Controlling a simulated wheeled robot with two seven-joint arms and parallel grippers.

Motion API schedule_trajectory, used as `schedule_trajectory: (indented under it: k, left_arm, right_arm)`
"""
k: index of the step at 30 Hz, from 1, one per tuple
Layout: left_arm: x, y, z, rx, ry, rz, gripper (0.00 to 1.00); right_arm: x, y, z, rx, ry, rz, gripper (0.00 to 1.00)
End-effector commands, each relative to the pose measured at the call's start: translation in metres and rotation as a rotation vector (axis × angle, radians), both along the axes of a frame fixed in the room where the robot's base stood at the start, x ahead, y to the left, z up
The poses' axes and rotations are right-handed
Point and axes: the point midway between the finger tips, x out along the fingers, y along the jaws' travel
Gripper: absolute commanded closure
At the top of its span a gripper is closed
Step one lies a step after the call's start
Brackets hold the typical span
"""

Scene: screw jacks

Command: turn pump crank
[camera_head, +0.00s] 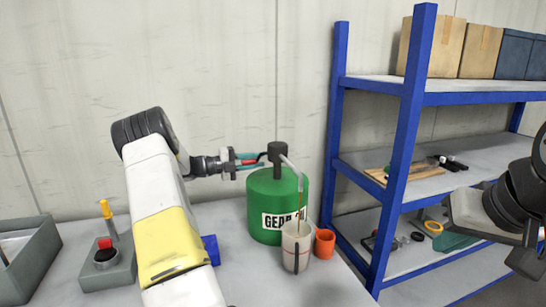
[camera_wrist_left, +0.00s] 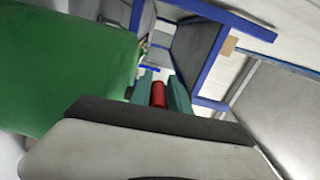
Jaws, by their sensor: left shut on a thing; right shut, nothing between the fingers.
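A green drum (camera_head: 270,205) with a black pump head and grey spout stands on the workbench by the wall. My left gripper (camera_head: 250,160) reaches in from the left, beside the pump head. In the left wrist view its teal fingers are shut on the red crank handle (camera_wrist_left: 158,94), and the drum (camera_wrist_left: 60,75) fills the left side. The spout bends down into a translucent jug (camera_head: 296,247), where a thin brownish stream shows. My right gripper (camera_head: 485,212) is shut at the right edge, in front of the shelf, partly cut off; its fingertips are not clear.
An orange cup (camera_head: 325,243) stands right of the jug. A grey block with a red button (camera_head: 105,265), a yellow-handled tool (camera_head: 106,212) and a grey bin (camera_head: 28,265) are at left. A blue-framed shelf (camera_head: 405,140) with boxes rises at right.

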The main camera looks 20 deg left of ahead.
Motion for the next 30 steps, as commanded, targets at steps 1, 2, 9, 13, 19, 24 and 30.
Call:
schedule_trajectory:
  k: [1, 2, 9, 13, 19, 24, 30]
  left_arm:
    - [-0.0026, -0.0005, -0.0045, -0.014, 0.026, -0.001, 1.0]
    - [-0.0032, -0.0009, -0.0052, -0.024, 0.04, -0.001, 1.0]
    - [-0.0068, -0.0037, -0.0097, -0.077, 0.108, -0.002, 1.0]
    - [-0.0077, -0.0044, -0.0106, -0.09, 0.126, -0.002, 1.0]
    - [-0.0081, -0.0047, -0.0109, -0.096, 0.133, -0.002, 1.0]
    - [-0.008, -0.0048, -0.0107, -0.095, 0.132, -0.002, 1.0]
    - [-0.0077, -0.0048, -0.0102, -0.096, 0.132, -0.002, 0.6]
  right_arm:
    - [0.0, 0.0, 0.0, 0.0, 0.0, 0.0, 1.0]
    - [0.0, 0.0, 0.0, 0.0, 0.0, 0.0, 1.0]
    - [0.0, 0.0, 0.0, 0.0, 0.0, 0.0, 1.0]
    - [0.0, 0.0, 0.0, 0.0, 0.0, 0.0, 1.0]
    - [0.0, 0.0, 0.0, 0.0, 0.0, 0.0, 1.0]
    - [0.0, 0.0, 0.0, 0.0, 0.0, 0.0, 1.0]
    - [0.0, 0.0, 0.0, 0.0, 0.0, 0.0, 1.0]
